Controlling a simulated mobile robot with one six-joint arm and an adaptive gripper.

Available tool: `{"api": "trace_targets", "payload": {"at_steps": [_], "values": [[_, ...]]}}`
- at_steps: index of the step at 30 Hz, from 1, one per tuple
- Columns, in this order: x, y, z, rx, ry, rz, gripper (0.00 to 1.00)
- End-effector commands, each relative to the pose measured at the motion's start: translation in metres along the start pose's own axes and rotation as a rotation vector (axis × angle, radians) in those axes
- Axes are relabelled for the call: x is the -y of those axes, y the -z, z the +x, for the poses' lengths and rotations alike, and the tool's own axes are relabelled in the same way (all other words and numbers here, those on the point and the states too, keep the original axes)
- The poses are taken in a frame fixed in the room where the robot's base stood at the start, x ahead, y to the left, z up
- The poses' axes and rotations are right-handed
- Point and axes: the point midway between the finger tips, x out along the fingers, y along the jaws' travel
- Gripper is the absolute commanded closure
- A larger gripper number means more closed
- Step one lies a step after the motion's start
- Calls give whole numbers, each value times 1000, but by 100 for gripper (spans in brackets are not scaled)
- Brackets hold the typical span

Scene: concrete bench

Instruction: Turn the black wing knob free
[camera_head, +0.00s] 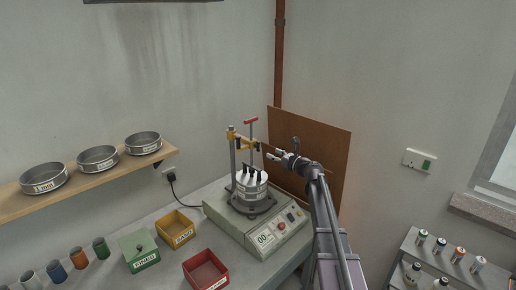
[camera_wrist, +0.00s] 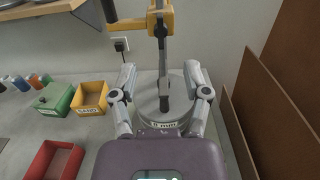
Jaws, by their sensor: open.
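A shaker machine (camera_head: 262,238) on the bench carries a round metal sieve stack (camera_head: 251,195), also in the wrist view (camera_wrist: 148,103). Small black upright parts (camera_head: 258,175) stand on the stack; I cannot tell for sure which is the wing knob. A yellow crossbar (camera_head: 246,143) spans above, with a red T-handle (camera_head: 250,121) on a rod. In the wrist view a dark upright bar (camera_wrist: 162,62) rises from the stack to the yellow part (camera_wrist: 158,20). My gripper (camera_head: 274,153) is open right of the crossbar; in the wrist view its fingers (camera_wrist: 160,70) spread either side of the bar.
A brown board (camera_head: 318,140) leans behind my arm at the right. Yellow (camera_head: 176,230), green (camera_head: 140,250) and red (camera_head: 206,270) boxes stand left of the machine. A wall shelf (camera_head: 88,185) holds sieves. Bare bench lies between the boxes and the machine.

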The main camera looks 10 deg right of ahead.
Motion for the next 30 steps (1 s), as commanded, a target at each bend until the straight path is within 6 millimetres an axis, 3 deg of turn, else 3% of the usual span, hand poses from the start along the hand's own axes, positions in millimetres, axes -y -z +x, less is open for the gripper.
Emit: {"api": "trace_targets", "payload": {"at_steps": [9,15,21,30], "values": [[1,0,52,0,-1,0,39],[1,0,76,0,-1,0,39],[0,0,88,0,-1,0,39],[-1,0,90,0,-1,0,39]]}}
